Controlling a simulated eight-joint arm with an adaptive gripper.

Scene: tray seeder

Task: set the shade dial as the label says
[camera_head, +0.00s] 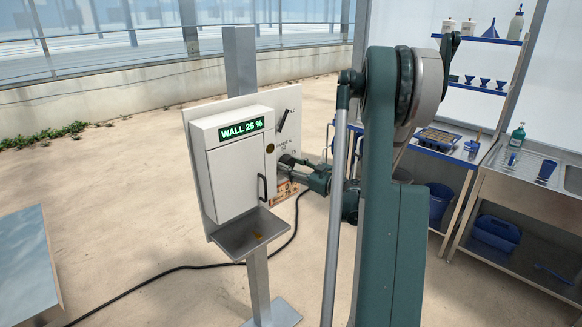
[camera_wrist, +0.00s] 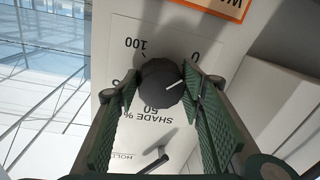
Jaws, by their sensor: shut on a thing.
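The shade dial (camera_wrist: 161,83) is a dark round knob with a white pointer line, on a white panel (camera_wrist: 115,65). The wrist view shows its print upside down: "SHADE %", 0, 50 and 100, with other marks hidden. The pointer slants to the picture's upper right, below the 0 side. My gripper (camera_wrist: 160,88) is shut on the dial, one green pad on each side. In the head view my gripper (camera_head: 288,161) reaches the panel from the right. An orange-edged label (camera_wrist: 229,8) is cut off at the top; it also shows in the head view (camera_head: 283,192), partly hidden and unreadable.
A white box (camera_head: 232,165) with a green display (camera_head: 241,129) reading "WALL 25 %" stands left of the dial. It has a dark handle (camera_head: 263,187) and a metal tray (camera_head: 238,243) below. A small dark lever (camera_head: 283,119) sits above the dial, near "HOLD" print.

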